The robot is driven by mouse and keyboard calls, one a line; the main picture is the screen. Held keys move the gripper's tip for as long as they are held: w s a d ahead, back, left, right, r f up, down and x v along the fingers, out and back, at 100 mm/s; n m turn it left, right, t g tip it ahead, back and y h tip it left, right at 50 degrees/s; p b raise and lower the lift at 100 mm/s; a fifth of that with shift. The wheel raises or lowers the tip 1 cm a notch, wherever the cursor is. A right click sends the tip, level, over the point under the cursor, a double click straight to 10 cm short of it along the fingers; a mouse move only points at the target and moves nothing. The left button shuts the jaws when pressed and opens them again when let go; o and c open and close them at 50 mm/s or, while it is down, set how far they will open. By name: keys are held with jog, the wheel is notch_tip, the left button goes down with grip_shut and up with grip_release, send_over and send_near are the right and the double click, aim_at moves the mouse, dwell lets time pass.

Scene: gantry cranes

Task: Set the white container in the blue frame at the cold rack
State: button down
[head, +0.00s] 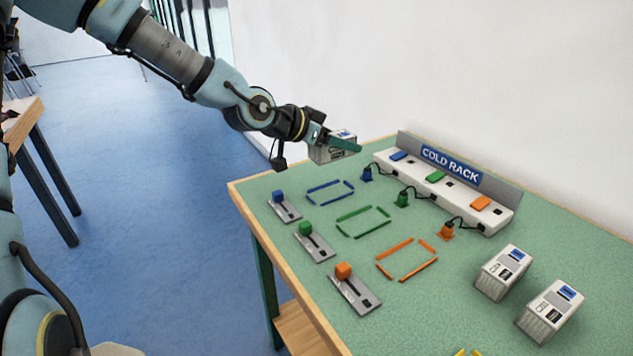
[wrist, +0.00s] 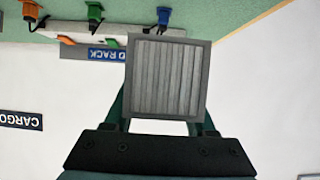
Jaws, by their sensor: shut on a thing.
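My gripper (head: 338,143) is shut on a white container (head: 334,150) and holds it above the far left part of the green table. In the wrist view the container (wrist: 168,78) shows its ribbed grey-white face between the fingers of my gripper (wrist: 163,108). The blue frame (head: 330,192) is an outline of blue strips lying empty on the table, below and apart from the held container. The cold rack (head: 445,188) is a white strip with blue, green and orange switches and a sign behind it.
A green frame (head: 363,221) and an orange frame (head: 407,259) lie empty nearby. Sliders with blue (head: 283,206), green (head: 314,241) and orange (head: 354,288) knobs line the near edge. Coloured plugs stand by the rack. Two more white containers (head: 503,272) (head: 550,311) stand at right.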

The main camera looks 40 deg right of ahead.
aim_at(340, 189)
notch_tip(340, 189, down, 10)
jog(key=shift+r, duration=0.25)
dwell(0.3)
jog(key=shift+f+b, duration=0.2)
jog(key=shift+b, duration=0.1)
jog(key=shift+c, duration=1.1)
grip_release()
jog(key=shift+r, duration=0.1)
jog(key=shift+r, duration=0.15)
jog(key=v, duration=1.2)
jog(key=shift+p, duration=0.4)
